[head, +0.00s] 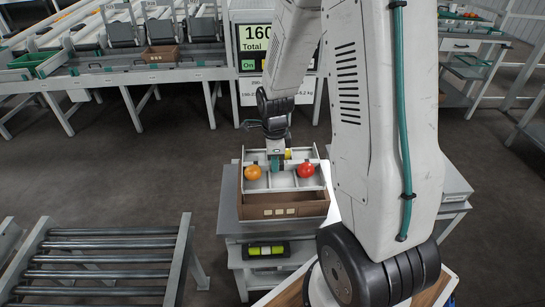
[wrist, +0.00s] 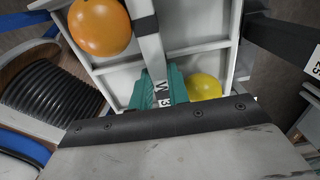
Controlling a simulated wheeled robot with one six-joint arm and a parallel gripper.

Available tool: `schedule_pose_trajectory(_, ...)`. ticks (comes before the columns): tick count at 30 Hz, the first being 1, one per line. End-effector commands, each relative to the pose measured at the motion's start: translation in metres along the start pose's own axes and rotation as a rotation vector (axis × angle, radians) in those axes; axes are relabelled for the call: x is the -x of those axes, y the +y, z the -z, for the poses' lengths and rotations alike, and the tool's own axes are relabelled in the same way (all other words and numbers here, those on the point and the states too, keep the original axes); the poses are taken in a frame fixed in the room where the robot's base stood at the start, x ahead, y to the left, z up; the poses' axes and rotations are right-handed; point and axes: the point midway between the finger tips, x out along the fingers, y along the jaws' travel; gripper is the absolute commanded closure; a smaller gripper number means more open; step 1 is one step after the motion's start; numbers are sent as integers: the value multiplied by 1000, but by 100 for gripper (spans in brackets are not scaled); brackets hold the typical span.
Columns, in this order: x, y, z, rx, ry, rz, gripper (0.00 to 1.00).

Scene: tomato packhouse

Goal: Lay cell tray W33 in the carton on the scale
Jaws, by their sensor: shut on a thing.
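A light grey cell tray (head: 262,185) is in the middle of the head view, over the brown carton (head: 250,212) on the scale. I cannot tell whether its underside touches the carton. It holds an orange tomato (head: 252,173), a red tomato (head: 306,170) and a yellow one (wrist: 204,87). My gripper (head: 275,162) is shut on the tray's middle divider. In the wrist view the green fingers (wrist: 163,90) close around the divider, by a label reading "W" and "3", partly hidden. The orange tomato (wrist: 98,25) shows there too. The scale (head: 265,250) has a lit green panel.
A roller conveyor (head: 100,260) stands at the front left. Behind, a long sorting bench carries another brown carton (head: 162,54) and a green crate (head: 35,62). A display (head: 254,38) reads 160 Total. A grey table stands right of the scale, partly behind my arm.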

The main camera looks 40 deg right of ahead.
Motion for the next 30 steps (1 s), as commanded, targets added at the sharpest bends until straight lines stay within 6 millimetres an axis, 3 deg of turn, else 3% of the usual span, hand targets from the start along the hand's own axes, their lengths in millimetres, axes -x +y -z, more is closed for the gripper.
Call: schedule_pose_trajectory(30, -99, 0, 1, -2, 1, -2, 100)
